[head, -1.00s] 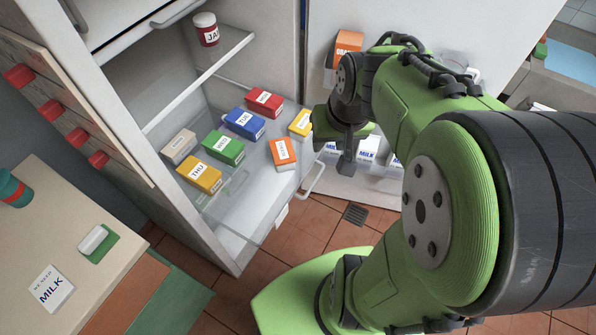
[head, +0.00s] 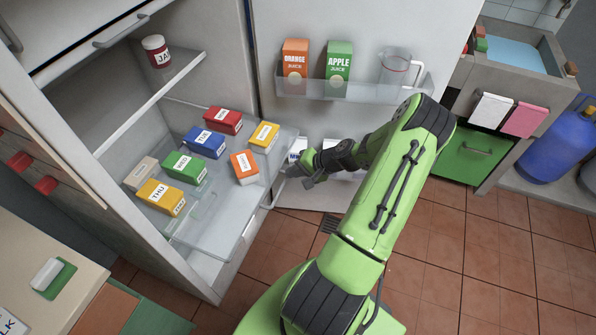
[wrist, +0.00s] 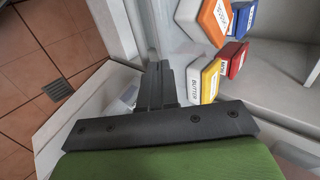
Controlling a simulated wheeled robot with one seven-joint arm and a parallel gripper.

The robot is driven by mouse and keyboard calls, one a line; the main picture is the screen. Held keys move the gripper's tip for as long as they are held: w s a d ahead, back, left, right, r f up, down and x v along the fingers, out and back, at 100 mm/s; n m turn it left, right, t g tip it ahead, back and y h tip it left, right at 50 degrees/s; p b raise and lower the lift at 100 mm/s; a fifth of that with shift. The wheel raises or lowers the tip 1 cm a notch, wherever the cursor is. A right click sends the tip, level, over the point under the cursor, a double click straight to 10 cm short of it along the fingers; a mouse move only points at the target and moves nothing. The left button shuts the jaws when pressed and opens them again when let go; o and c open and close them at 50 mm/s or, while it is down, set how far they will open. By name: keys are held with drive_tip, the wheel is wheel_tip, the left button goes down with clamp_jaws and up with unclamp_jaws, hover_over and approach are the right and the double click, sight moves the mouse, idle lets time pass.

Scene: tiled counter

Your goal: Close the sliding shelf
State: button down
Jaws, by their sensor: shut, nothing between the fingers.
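The sliding shelf (head: 216,232) is a clear tray pulled out of the open fridge. It carries several coloured boxes, and a pale handle (head: 276,190) stands at its front edge. My gripper (head: 304,181) is low in front of the shelf, just right of the handle, beside the open door. In the wrist view its dark fingers (wrist: 153,75) are shut together and empty, pointing at the shelf's front side near the butter box (wrist: 207,82). Whether the fingers touch the shelf cannot be told. My arm hides part of the lower door.
The fridge door stands open behind my arm, with a door bin (head: 355,92) holding orange juice, apple juice and a jug. A jam jar (head: 156,51) is on the fixed shelf above. A counter (head: 50,265) is at left. Tiled floor at right is clear.

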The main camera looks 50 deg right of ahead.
drive_tip(key=x, duration=0.4)
drive_tip(key=shift+w+f+b, duration=0.15)
drive_tip(key=shift+f+b, duration=0.05)
drive_tip(key=shift+b, duration=0.1)
